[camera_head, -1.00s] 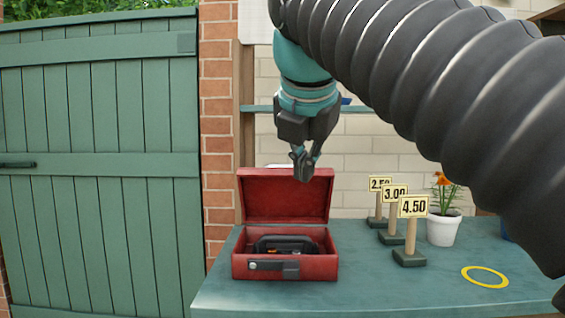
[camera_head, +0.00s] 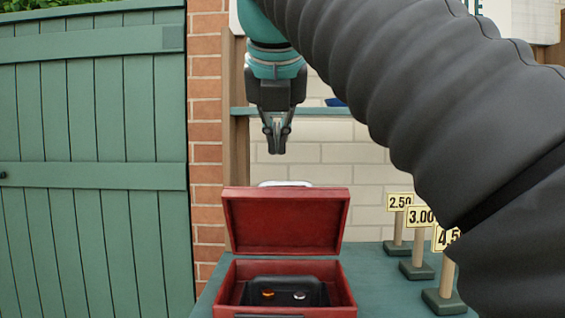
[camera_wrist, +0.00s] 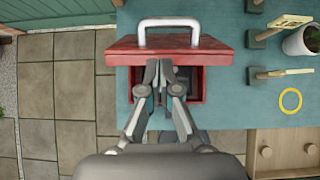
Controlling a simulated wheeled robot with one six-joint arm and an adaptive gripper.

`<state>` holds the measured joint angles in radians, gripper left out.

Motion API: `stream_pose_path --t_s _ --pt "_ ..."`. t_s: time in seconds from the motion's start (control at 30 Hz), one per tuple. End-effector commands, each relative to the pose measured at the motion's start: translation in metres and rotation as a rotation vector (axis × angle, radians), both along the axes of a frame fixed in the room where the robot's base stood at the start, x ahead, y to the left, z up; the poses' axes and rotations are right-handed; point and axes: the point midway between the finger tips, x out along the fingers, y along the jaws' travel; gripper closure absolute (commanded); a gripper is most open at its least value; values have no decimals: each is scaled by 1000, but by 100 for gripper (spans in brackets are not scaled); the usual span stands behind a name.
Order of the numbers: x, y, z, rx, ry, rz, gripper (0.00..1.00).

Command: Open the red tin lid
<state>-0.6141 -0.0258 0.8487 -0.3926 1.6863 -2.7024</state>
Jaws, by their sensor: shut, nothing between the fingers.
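The red tin (camera_head: 346,291) stands on the table in the head view, with its red lid (camera_head: 284,221) swung up and standing open at the back. A dark insert (camera_head: 284,291) with a small orange piece and a small pale piece shows inside. A metal handle (camera_wrist: 168,24) on the lid shows in the wrist view, where the lid (camera_wrist: 118,46) is seen from above. My gripper (camera_head: 276,150) is shut and empty, pointing down above the lid and apart from it in the head view. In the wrist view my gripper (camera_wrist: 159,66) covers part of the tin.
Price signs (camera_head: 420,216) stand on the table (camera_head: 372,262) right of the tin. A white pot (camera_wrist: 306,40) and a yellow ring (camera_wrist: 290,100) show in the wrist view. A green gate (camera_head: 90,190) and brick pillar (camera_head: 207,130) are at left.

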Motion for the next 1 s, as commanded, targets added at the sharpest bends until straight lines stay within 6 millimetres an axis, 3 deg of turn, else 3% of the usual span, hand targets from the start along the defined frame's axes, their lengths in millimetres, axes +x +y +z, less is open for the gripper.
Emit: stream_pose_path --t_s 0.5,1.0 --pt "55 -12 -62 0 2 -28 100" --pt "66 -10 -73 1 1 -22 100"
